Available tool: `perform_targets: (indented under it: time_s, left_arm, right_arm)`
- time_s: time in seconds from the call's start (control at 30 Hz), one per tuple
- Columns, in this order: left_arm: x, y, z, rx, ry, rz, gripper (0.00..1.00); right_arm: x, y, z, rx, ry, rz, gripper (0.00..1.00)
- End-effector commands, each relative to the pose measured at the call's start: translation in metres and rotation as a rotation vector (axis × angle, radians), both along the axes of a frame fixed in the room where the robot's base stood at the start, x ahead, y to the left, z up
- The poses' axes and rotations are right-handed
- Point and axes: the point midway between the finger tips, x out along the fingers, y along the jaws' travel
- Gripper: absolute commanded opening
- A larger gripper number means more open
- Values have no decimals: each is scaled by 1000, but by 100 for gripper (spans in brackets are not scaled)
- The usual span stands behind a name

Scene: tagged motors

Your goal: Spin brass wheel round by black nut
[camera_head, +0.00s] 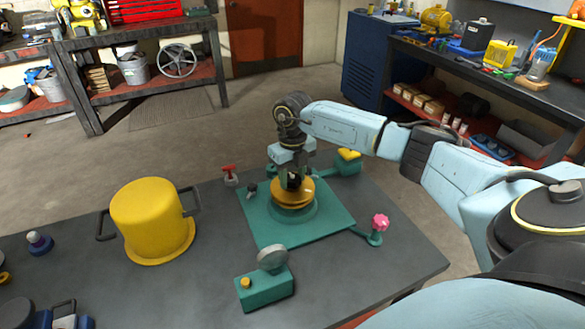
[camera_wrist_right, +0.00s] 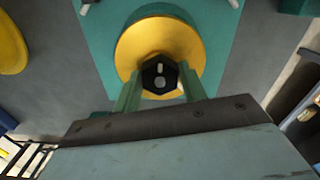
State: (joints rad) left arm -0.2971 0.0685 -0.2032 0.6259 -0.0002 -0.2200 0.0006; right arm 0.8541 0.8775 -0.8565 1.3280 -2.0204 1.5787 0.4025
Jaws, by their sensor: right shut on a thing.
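The brass wheel (camera_head: 292,193) sits on a round teal base in the middle of a square teal plate (camera_head: 263,232) on the dark table. In the right wrist view the wheel (camera_wrist_right: 135,45) is a yellow disc with a black hexagonal nut (camera_wrist_right: 160,76) at its centre. My right gripper (camera_head: 293,184) points down over the wheel from above. Its two green fingers (camera_wrist_right: 158,92) are shut on the black nut, one on each side. In the head view the gripper hides most of the nut. My left gripper is not in view.
A yellow pot-like cover (camera_head: 152,220) with dark handles stands left of the plate. A teal block with a grey disc (camera_head: 272,259) stands in front. A pink knob (camera_head: 380,222) is at right, a red valve (camera_head: 229,172) behind left. Bare table lies between pot and plate.

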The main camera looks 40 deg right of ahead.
Motion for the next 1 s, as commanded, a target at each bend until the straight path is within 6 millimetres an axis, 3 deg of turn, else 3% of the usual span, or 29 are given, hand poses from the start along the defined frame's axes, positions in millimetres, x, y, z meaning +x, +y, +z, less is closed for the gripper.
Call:
perform_targets:
  time_s: [0.3,0.6,0.63,0.8,0.87,1.0]
  left_arm:
    - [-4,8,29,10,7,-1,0]
    - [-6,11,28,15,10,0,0]
    - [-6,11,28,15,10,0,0]
    - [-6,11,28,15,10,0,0]
    - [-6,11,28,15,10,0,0]
    - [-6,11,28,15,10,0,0]
  right_arm:
    - [0,0,3,1,0,-402,25]
    - [0,0,0,1,0,-448,25]
    - [0,0,0,1,0,-448,44]
    - [0,0,0,1,0,-446,66]
    - [0,0,0,0,0,-446,73]
    - [0,0,0,0,0,-446,73]
